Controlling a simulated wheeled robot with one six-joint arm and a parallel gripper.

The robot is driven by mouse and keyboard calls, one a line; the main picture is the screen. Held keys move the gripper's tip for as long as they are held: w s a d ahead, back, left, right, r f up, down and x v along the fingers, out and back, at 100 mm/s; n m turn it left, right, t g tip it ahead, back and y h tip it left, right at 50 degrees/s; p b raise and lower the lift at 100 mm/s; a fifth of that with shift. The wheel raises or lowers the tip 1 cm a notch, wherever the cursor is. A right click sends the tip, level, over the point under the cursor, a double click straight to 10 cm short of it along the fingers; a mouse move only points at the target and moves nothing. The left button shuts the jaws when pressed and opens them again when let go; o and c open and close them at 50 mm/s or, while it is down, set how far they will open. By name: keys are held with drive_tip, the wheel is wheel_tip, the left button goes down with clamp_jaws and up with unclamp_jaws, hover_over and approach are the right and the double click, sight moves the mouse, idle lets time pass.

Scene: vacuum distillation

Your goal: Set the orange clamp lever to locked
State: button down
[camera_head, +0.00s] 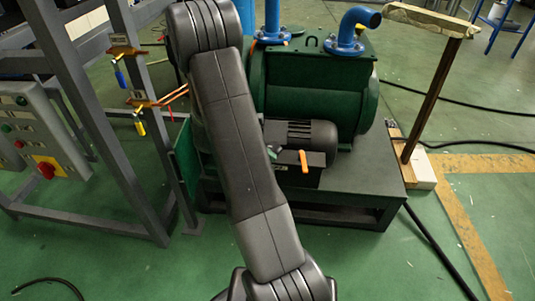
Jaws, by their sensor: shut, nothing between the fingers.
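A small orange lever (304,161) stands nearly upright at the front of the green pump unit (308,88), just below the dark motor (300,134). It looks like the clamp lever, but its locked or unlocked state cannot be read at this size. My arm rises from the bottom middle to the top and passes left of the lever, apart from it in the picture. My gripper does not show; the arm's far end is out of the frame or hidden behind the arm's own links.
A grey metal frame (92,110) with a control box (38,135) stands at left. Bar clamps with a blue handle (120,75) and a yellow handle (140,124) hang on it. A wooden post (428,98) stands at right. A black cable (438,250) crosses the green floor.

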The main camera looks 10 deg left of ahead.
sight(303, 164)
drive_tip(key=shift+w+d+f+b, duration=0.25)
drive_tip(key=shift+d+f+b, duration=0.3)
drive_tip(key=shift+d, duration=0.75)
drive_tip(key=shift+w+d+f+b, duration=0.2)
drive_tip(key=shift+d+f+b, duration=0.15)
drive_tip(key=shift+d+f, duration=0.75)
drive_tip(key=shift+w+d+f+b, duration=0.25)
drive_tip(key=shift+d+f+b, duration=0.15)
drive_tip(key=shift+d, duration=1.15)
drive_tip(key=shift+s, duration=0.1)
